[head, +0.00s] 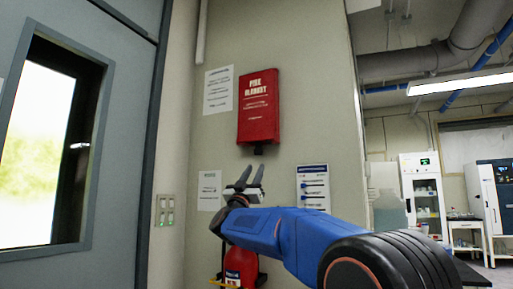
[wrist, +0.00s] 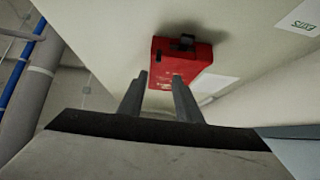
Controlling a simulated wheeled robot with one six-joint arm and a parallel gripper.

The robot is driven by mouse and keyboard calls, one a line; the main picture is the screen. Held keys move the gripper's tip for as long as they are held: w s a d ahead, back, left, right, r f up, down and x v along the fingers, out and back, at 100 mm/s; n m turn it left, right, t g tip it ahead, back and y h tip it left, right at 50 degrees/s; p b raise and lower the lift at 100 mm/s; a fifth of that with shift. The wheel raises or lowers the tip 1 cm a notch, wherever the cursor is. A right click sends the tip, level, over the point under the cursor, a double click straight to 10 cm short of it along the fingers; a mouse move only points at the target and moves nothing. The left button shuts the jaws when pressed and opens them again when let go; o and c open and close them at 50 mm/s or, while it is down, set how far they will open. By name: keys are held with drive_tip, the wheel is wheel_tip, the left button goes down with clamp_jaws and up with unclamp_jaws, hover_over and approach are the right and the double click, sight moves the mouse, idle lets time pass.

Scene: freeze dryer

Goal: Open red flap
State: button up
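A red wall box labelled "FIRE BLANKET" (head: 258,106) hangs on the wall in the head view, with a small black tab (head: 258,150) at its bottom edge. The same red box (wrist: 178,63) shows from below in the wrist view, with the black tab (wrist: 182,43) on its underside. My gripper (head: 251,176) is below the box in the head view, its fingers pointing up. In the wrist view my gripper (wrist: 157,80) has its two fingers apart with nothing between them. The fingertips look apart from the tab.
A red fire extinguisher (head: 240,266) is low on the wall behind my arm. Posters (head: 313,187) and a sheet (head: 218,90) are on the wall around the box. A grey door (head: 120,130) stands at left. Pipes (head: 430,60) run overhead at right.

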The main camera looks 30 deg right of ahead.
sight(268, 143)
drive_tip(key=shift+m+g+h, duration=0.3)
drive_tip(key=shift+g, duration=0.1)
drive_tip(key=x, duration=1.7)
drive_tip(key=shift+w+d+r, duration=0.1)
drive_tip(key=shift+r, duration=0.2)
clamp_jaws()
